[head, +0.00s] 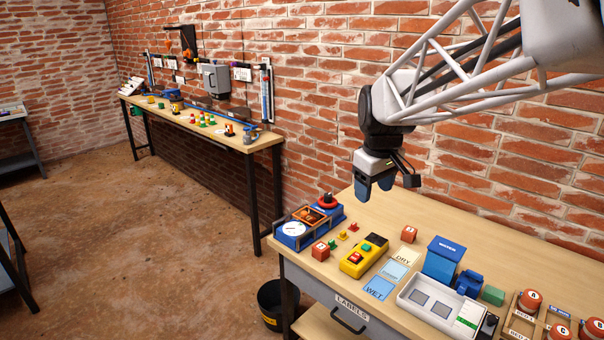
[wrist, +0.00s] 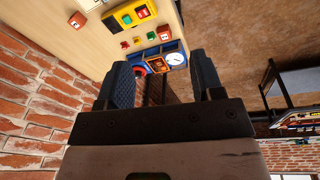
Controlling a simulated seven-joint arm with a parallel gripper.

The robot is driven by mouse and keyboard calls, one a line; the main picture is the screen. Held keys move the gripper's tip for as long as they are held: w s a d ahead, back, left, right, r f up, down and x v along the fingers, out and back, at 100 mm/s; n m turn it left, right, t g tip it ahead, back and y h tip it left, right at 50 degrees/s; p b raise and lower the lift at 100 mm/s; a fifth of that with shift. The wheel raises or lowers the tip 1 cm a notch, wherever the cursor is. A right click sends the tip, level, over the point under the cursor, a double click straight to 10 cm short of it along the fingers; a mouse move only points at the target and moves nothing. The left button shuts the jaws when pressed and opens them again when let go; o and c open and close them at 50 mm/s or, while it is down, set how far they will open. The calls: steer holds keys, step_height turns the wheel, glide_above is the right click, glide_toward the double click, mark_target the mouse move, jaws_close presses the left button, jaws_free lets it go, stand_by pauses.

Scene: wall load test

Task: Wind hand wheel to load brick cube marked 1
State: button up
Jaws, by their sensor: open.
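The blue test rig (head: 336,215) stands at the left end of the near bench. It has a red hand wheel (head: 328,201) at its back, an orange-brown framed bay (head: 309,215) in the middle and a white dial (head: 293,230) in front. Whether a cube sits in the bay is too small to tell. One brick-red cube (head: 320,251) stands in front of the rig and another (head: 409,234) stands to the right; their marks are not clearly readable. My gripper (head: 378,188) is open and empty, above and right of the rig. In the wrist view the hand wheel (wrist: 139,71) shows between my fingers.
A yellow box (head: 351,263) with green and red buttons, small coloured pieces (head: 342,236), label cards (head: 379,288), a blue water box (head: 443,260) and a white tray (head: 410,300) share the bench. The brick wall (head: 480,170) rises close behind. Bare bench lies below my gripper.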

steer(key=w+f+n, duration=0.2)
steer(key=w+n, duration=0.1)
steer(key=w, duration=1)
steer(key=n+g, duration=0.2)
steer(key=n, duration=0.6)
glide_above(328, 194)
steer(key=f, duration=1.8)
steer(key=shift+s+f, duration=0.15)
steer(key=shift+s, duration=0.2)
steer(key=shift+w+f+n, duration=0.25)
steer(key=shift+n, duration=0.05)
steer(key=shift+f, duration=0.1)
steer(key=shift+f, duration=3.8)
steer(key=c, duration=0.9)
